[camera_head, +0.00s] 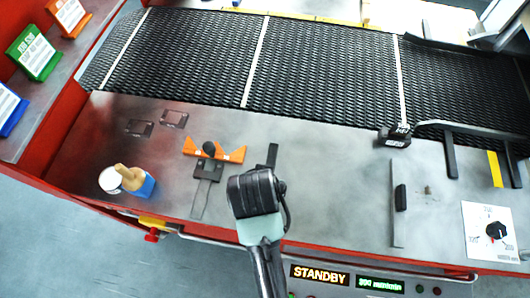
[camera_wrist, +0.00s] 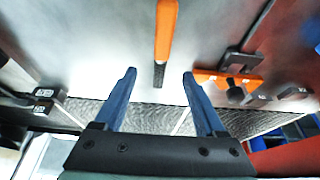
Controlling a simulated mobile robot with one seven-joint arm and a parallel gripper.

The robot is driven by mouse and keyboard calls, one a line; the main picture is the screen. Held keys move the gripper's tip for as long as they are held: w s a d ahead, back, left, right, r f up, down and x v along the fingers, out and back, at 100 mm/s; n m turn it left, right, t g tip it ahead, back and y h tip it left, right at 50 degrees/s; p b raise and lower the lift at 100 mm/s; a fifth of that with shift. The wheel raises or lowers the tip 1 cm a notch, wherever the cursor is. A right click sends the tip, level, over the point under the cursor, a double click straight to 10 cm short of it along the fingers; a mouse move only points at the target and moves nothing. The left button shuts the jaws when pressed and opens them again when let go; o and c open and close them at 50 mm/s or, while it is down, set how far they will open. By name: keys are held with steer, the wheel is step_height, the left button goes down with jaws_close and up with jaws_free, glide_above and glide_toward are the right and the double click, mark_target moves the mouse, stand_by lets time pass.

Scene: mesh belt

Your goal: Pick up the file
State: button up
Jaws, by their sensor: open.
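The file (camera_wrist: 164,32) has an orange handle and a short dark textured end. In the wrist view it lies on the grey worktop at upper centre, its dark end between the lines of my two fingers. My gripper (camera_wrist: 159,73) is open and empty, with blue fingers on either side of that dark end, seemingly above it. In the head view my gripper (camera_head: 256,192) hangs over the worktop and hides the file's handle. A dark piece beyond it (camera_head: 271,154) may be the file's end.
An orange fixture (camera_head: 229,154) with a black knob stands left of my gripper. Further left are a white cup (camera_head: 111,181) and a blue block with a wooden-handled tool (camera_head: 137,183). The black mesh belt (camera_head: 320,75) runs behind.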

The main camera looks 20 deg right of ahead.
steer(key=shift+w+p+x, duration=0.15)
steer(key=shift+p+x, duration=0.25)
steer(key=shift+x, duration=2)
steer(key=shift+w+p+x, duration=0.15)
steer(key=shift+p+x, duration=0.25)
steer(key=shift+x, duration=2)
steer(key=shift+r, duration=0.1)
jaws_close()
